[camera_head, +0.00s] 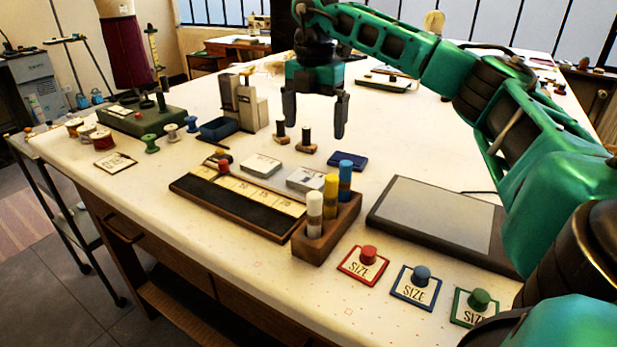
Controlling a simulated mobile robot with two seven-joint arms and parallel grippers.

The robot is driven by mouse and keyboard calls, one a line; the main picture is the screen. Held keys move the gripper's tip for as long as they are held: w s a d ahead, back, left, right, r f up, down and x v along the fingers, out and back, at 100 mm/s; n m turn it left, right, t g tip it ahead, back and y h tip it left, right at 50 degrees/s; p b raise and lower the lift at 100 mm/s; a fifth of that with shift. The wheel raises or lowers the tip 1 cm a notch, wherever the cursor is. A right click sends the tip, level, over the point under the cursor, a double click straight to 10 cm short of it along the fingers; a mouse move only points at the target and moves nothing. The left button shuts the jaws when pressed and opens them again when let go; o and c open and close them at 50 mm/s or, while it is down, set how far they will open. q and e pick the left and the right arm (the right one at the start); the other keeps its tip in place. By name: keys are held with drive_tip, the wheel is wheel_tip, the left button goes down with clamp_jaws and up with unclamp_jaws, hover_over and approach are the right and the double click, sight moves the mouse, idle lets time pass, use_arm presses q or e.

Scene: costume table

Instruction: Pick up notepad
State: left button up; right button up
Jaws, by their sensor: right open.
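No thing is clearly marked as the notepad. A small flat dark blue pad (347,161) lies on the table behind the block of coloured cylinders and may be it. Two pale flat stacks, one on the left (261,166) and one on the right (305,179), lie nearer the wooden tray. My right gripper (315,127) points down above the table, its two fingers wide apart with nothing between them. It appears behind and to the left of the blue pad, apart from it. My left gripper is not in view.
Two small pegs on wooden bases (306,142) appear just below my right gripper. A wooden block (324,234) holds upright cylinders. A long tray (238,205), a dark tablet (424,215) and three SIZE cards with knobs (413,290) fill the front.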

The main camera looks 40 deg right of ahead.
hover_over(309, 177)
drive_tip(key=d, duration=0.1)
wheel_tip(309, 177, down, 5)
drive_tip(key=shift+d+f, duration=0.1)
drive_tip(key=shift+f, duration=0.1)
drive_tip(key=f, duration=0.2)
drive_tip(key=a+f+b, duration=0.1)
drive_tip(key=f, duration=0.2)
drive_tip(key=shift+a+f, duration=0.1)
drive_tip(key=shift+f, duration=0.15)
drive_tip(key=c, duration=1)
drive_tip(key=shift+r, duration=0.15)
drive_tip(key=shift+c, duration=0.2)
